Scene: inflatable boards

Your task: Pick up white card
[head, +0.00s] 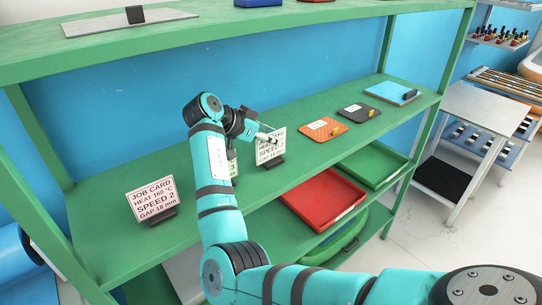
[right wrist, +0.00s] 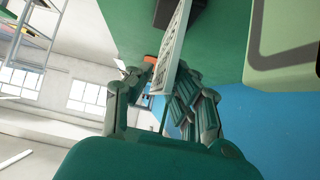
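The white card (head: 270,147) stands in a small dark holder (head: 269,163) on the middle green shelf, with print on its front. My right gripper (head: 266,133) is at the card's upper edge, coming from the left. In the right wrist view, the card (right wrist: 174,47) shows nearly edge-on between my right gripper's fingers (right wrist: 160,76). The fingertips converge on the card from both sides and look shut on it. The card's base appears still at the holder. My left gripper is not in view.
A pink card (head: 152,199) stands left on the same shelf. A pale green card (head: 233,168) is partly hidden behind my right arm. Orange (head: 323,130), dark (head: 358,112) and blue (head: 392,93) boards lie to the right. A red tray (head: 321,199) and green tray (head: 372,165) sit below.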

